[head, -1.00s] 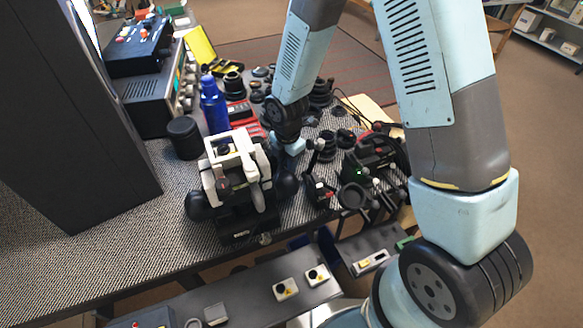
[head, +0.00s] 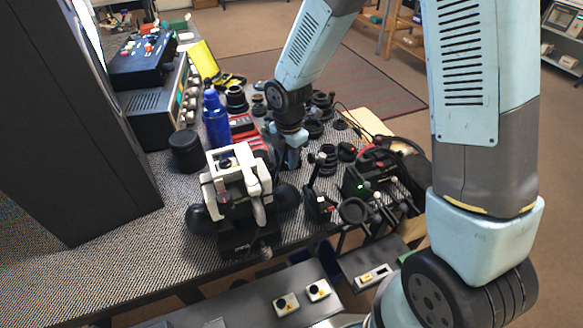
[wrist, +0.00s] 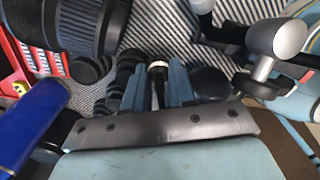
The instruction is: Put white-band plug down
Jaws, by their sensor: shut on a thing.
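The white-band plug (wrist: 157,67) is a small dark piece with a pale ring, seen in the wrist view between the fingers of my gripper (wrist: 158,88). My gripper is shut on it. In the head view my gripper (head: 290,158) is low over the patterned table, behind and right of the white-framed device. The plug is hidden there. I cannot tell whether the plug touches the table.
Small black lens parts (wrist: 122,78) stand close left of the fingers, and a rounded black part (wrist: 210,83) close right. A blue bottle (head: 216,122), the white-framed device (head: 238,182) and a black stand with a green light (head: 362,185) surround my gripper.

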